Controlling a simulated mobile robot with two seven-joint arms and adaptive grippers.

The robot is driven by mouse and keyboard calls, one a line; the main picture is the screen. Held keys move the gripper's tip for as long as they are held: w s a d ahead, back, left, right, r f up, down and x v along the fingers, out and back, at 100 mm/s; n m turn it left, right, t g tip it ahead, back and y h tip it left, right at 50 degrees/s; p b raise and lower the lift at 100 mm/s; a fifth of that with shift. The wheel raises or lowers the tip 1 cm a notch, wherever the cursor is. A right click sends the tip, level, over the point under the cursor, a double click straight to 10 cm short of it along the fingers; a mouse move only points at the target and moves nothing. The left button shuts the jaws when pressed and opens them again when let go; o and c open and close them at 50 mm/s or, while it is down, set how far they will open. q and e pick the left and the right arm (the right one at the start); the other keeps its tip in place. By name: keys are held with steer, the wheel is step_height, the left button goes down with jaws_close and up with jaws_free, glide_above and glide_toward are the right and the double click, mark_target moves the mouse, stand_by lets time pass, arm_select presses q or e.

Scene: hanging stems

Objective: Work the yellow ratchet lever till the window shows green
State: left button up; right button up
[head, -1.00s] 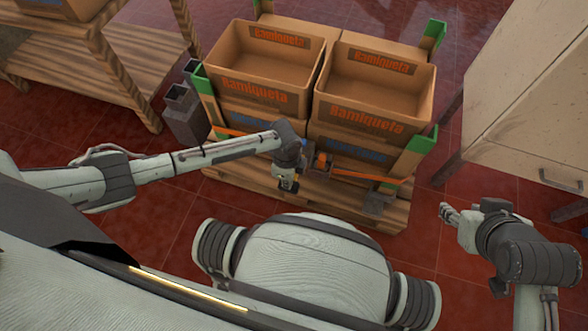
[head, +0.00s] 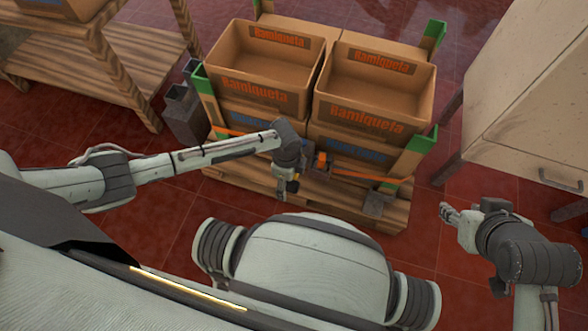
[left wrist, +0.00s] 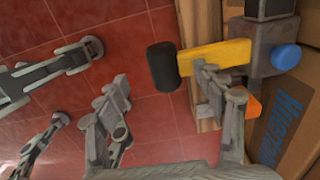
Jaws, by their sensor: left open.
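The yellow ratchet lever (left wrist: 215,57) shows in the left wrist view, with a black grip (left wrist: 163,66) at its free end. Its other end meets a grey ratchet body (left wrist: 262,42) with a blue round knob (left wrist: 286,57). My left gripper (left wrist: 165,82) is open; one fingertip overlaps the lever's lower edge in the picture, and I cannot tell whether they touch. In the head view my left gripper (head: 286,188) is low in front of the pallet and hides part of the lever. I cannot make out the window or its colour. My right gripper (head: 449,212) is well off to the right.
An orange strap (head: 360,175) runs around cardboard boxes (head: 372,118) on a wooden pallet (head: 345,208) with green corner guards (head: 422,142). A wooden bench (head: 95,75) stands at left and a pale cabinet (head: 530,100) at right.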

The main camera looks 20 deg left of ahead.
arm_select(q)
steer(key=shift+r, duration=0.1)
step_height(320, 180, up, 9)
stand_by(0.7)
step_height(320, 180, down, 10)
steer(key=shift+f, duration=0.1)
stand_by(0.6)
